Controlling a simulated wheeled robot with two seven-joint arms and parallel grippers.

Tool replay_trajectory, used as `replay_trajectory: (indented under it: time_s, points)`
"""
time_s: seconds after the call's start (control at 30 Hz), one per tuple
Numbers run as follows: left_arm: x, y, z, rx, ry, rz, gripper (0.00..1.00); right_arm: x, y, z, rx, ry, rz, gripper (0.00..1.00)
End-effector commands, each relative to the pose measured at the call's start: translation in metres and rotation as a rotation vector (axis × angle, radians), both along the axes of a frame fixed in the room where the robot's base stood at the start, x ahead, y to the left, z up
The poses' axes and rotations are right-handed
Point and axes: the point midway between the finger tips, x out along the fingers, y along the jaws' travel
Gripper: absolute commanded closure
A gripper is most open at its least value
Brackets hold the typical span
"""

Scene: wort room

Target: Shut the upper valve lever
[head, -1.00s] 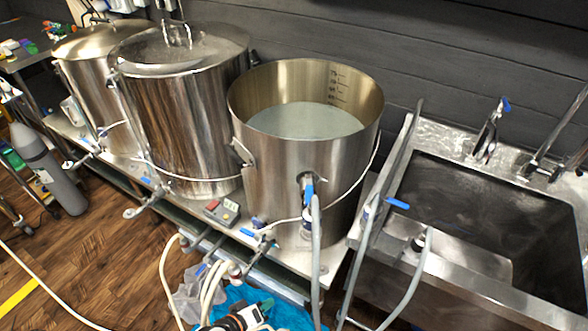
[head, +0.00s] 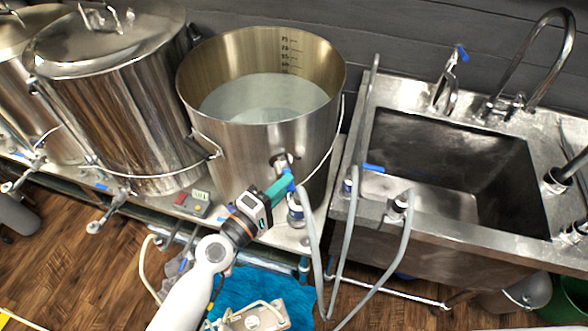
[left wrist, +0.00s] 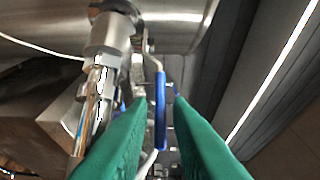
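The open steel pot (head: 235,155) has a valve (head: 284,160) low on its front wall, with a blue lever (head: 291,184) and a grey hose below. My left gripper (head: 281,188) has teal fingers and reaches up to this lever from the lower left. In the left wrist view the blue lever (left wrist: 160,118) hangs lengthwise between the two parted fingers of my left gripper (left wrist: 159,102). A gap shows on either side of the lever, so the fingers do not appear closed on it. My right gripper is not in view.
Grey hoses (head: 312,240) hang just right of the gripper. A steel sink (head: 450,228) with another blue lever (head: 373,168) stands at the right. Lidded kettles (head: 110,110) and a control box (head: 192,203) are at the left. A blue cloth (head: 235,290) lies below.

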Motion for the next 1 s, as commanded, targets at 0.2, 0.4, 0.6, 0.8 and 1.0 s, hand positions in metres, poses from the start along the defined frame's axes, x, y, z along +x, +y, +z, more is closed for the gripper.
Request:
replay_trajectory:
  time_s: [0.2,0.4,0.6,0.8,1.0]
  points:
    - [0.023,-0.021,0.001,-0.001,-0.001,-0.001,0.82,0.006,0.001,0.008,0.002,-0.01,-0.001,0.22]
    - [0.029,-0.027,0.0,0.001,0.0,-0.001,0.82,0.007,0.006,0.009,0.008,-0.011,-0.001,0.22]
    - [0.029,-0.027,0.0,0.001,0.0,-0.001,0.82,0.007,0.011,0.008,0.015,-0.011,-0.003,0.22]
    - [0.029,-0.027,-0.001,0.001,0.0,-0.001,1.0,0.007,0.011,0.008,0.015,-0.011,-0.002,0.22]
    - [0.029,-0.026,-0.001,0.001,0.0,-0.002,1.0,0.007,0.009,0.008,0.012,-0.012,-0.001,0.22]
